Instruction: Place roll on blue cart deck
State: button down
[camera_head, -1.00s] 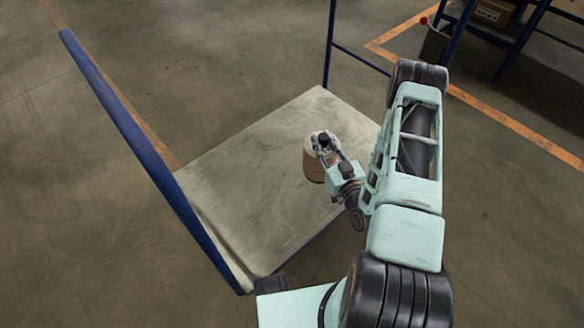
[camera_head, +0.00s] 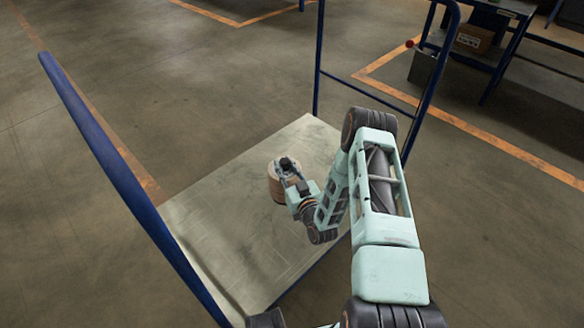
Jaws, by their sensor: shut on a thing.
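The roll (camera_head: 277,187) is a brown, upright cylinder over the pale deck of the blue cart (camera_head: 215,215), right of the deck's middle. My gripper (camera_head: 287,168) is shut on the roll at its top, reaching in from the right. The gripper hides part of the roll's top and right side. I cannot tell whether the roll's underside touches the deck or hangs just above it.
Blue rails of the cart rise at the left (camera_head: 120,175) and at the back right (camera_head: 319,60). The left half of the deck is bare. A blue workbench (camera_head: 497,50) with a cardboard box (camera_head: 473,38) stands at the far right. The floor around is open.

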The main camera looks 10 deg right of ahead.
aim_at(277, 190)
jog(key=shift+w+a+f, duration=0.25)
jog(key=shift+w+f, duration=0.1)
jog(key=shift+w, duration=0.15)
notch_tip(277, 190, down, 4)
jog(key=shift+w+a+r+b, duration=0.1)
jog(key=shift+w+r+b, duration=0.1)
jog(key=shift+b, duration=0.75)
jog(key=shift+r, duration=0.1)
jog(key=c, duration=1.7)
grip_release()
jog(key=shift+s+f, duration=0.15)
jog(key=shift+f, duration=0.15)
jog(key=shift+o, duration=0.2)
jog(key=shift+r, duration=0.1)
